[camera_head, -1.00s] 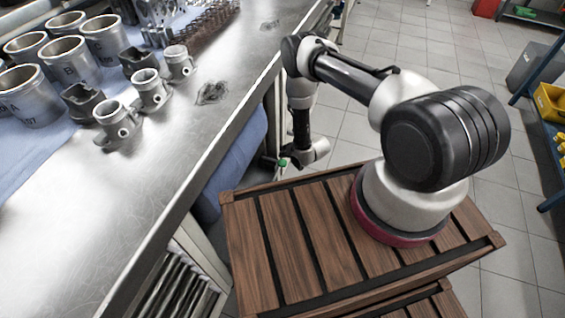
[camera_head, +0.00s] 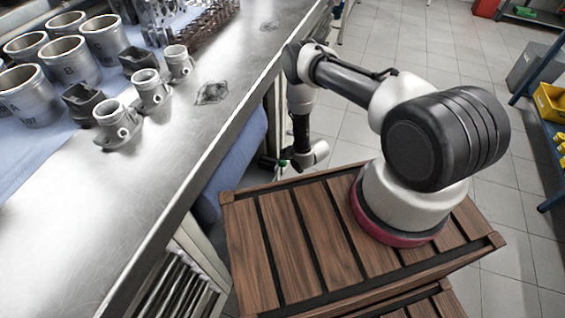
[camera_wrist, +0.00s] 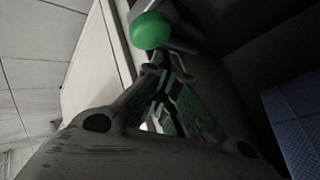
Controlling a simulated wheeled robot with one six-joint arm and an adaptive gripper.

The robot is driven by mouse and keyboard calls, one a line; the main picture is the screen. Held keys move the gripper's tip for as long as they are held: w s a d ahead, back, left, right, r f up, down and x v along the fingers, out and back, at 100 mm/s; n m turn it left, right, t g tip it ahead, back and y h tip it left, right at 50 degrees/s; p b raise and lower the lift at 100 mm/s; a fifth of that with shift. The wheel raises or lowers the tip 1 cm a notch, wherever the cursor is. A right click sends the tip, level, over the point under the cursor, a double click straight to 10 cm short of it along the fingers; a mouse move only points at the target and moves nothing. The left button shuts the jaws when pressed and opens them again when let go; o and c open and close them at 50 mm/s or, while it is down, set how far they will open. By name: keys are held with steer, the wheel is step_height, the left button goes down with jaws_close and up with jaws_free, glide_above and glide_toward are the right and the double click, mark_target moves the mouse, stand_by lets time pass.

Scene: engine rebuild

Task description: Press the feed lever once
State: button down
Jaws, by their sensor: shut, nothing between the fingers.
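The feed lever's green ball knob (camera_wrist: 151,30) shows at the top of the wrist view, just beyond my fingertips. A small green spot that looks like this knob (camera_head: 283,163) is also in the head view, beside the bench's side and below its top. My gripper (camera_wrist: 163,72) is shut and empty, its fingers pointing toward the knob. I cannot tell whether the fingertips touch it. The lever's shaft and pivot are mostly hidden or too dark to make out.
A steel bench (camera_head: 130,195) on the left carries cylinder liners (camera_head: 66,60) and small metal housings (camera_head: 118,124). A blue rounded thing (camera_head: 240,155) sits under its edge. A yellow bin (camera_head: 550,102) stands on a blue shelf at right.

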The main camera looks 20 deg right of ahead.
steer(key=shift+f, duration=0.15)
stand_by(0.6)
steer(key=shift+f, duration=0.25)
steer(key=shift+f, duration=1.6)
stand_by(1.4)
steer(key=shift+r, duration=0.15)
stand_by(0.3)
steer(key=shift+r, duration=1.85)
steer(key=shift+r, duration=2.5)
